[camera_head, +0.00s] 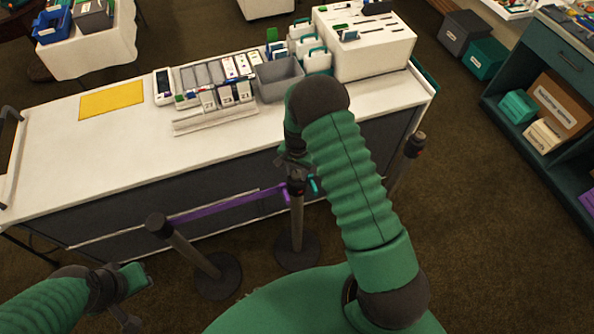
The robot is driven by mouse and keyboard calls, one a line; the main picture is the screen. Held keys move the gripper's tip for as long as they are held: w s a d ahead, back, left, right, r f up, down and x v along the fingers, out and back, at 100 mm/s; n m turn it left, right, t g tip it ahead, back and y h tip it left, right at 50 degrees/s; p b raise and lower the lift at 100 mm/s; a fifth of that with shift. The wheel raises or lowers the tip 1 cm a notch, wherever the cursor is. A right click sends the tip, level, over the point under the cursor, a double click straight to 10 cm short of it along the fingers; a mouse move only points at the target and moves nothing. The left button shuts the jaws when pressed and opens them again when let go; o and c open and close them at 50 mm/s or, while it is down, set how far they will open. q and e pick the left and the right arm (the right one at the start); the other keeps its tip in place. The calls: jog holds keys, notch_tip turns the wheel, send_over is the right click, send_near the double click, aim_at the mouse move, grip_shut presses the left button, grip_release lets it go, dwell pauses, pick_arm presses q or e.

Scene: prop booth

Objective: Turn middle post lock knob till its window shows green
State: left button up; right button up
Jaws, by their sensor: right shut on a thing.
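The middle post (297,222) stands on a round dark base in front of the counter. A purple belt (225,206) runs from it to the left post (180,241), and a short teal piece (314,185) sticks out at its right. My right gripper (294,173) is at the top of the middle post, shut on the lock knob there. The gripper and arm hide most of the knob, and its window cannot be made out. The right post (405,165) stands partly behind my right arm. My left gripper (128,300) is low at the left, apart from the posts; its finger opening is unclear.
A long white counter (130,150) stands behind the posts, with a yellow mat (111,101), card trays, a grey bin (278,78) and a white slotted box (365,55). A teal shelf (530,120) stands at the right. Brown carpet is clear at the lower right.

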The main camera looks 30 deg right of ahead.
jog(key=shift+d, duration=0.1)
grip_shut()
jog(key=shift+w, duration=0.1)
jog(key=n+b, duration=0.1)
jog(key=n, duration=0.1)
jog(key=shift+w+n, duration=0.1)
jog(key=shift+n, duration=0.3)
jog(key=n+b, duration=0.1)
jog(key=n, duration=0.4)
jog(key=shift+r+b, duration=0.1)
jog(key=shift+b, duration=0.3)
jog(key=n, duration=0.4)
jog(key=shift+r+n+b, duration=0.1)
jog(key=shift+n+b, duration=0.2)
jog(key=shift+n, duration=2)
jog(key=shift+w, duration=0.1)
